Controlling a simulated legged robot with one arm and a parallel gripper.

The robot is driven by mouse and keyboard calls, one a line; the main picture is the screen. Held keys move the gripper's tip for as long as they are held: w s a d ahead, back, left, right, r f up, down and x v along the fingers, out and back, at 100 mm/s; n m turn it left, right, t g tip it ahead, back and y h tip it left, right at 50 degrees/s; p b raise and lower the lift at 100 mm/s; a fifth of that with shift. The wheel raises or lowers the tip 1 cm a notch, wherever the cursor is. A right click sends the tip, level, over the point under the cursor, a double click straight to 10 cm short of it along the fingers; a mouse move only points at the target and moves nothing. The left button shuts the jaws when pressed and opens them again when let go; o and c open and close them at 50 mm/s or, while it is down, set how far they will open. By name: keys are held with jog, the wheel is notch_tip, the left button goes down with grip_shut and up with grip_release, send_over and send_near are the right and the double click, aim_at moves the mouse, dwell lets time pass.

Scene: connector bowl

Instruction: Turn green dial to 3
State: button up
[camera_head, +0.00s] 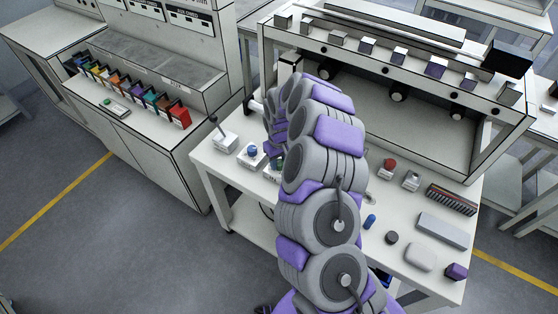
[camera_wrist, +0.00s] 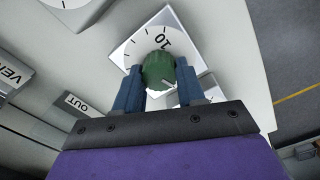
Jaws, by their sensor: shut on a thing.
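The green dial (camera_wrist: 158,72) sits on a white square plate (camera_wrist: 137,48) with tick marks and a "10" in the wrist view. A light pointer mark shows near the dial's lower edge. The "3" is not visible. My gripper (camera_wrist: 158,92) has its two blue fingers on either side of the dial, shut on it. In the head view my arm covers most of the dial, and only a bit of green (camera_head: 279,164) shows beside my gripper.
A blue knob (camera_head: 252,150) and a lever switch (camera_head: 220,131) stand left of my gripper on the white table. A red button (camera_head: 389,164) and several loose items lie to the right. A panel with several blocks rises behind.

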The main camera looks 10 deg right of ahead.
jog(key=shift+m+p, duration=0.3)
jog(key=shift+p, duration=0.05)
jog(key=shift+s+r+m+p, duration=0.1)
jog(key=shift+r+m+p, duration=0.05)
jog(key=shift+m+p, duration=0.85)
jog(key=m+p, duration=0.3)
jog(key=shift+d+p, duration=0.1)
jog(key=shift+p, duration=0.2)
jog(key=m+p, duration=0.4)
jog(key=shift+m, duration=0.4)
jog(key=o, duration=1)
jog(key=shift+o, duration=0.2)
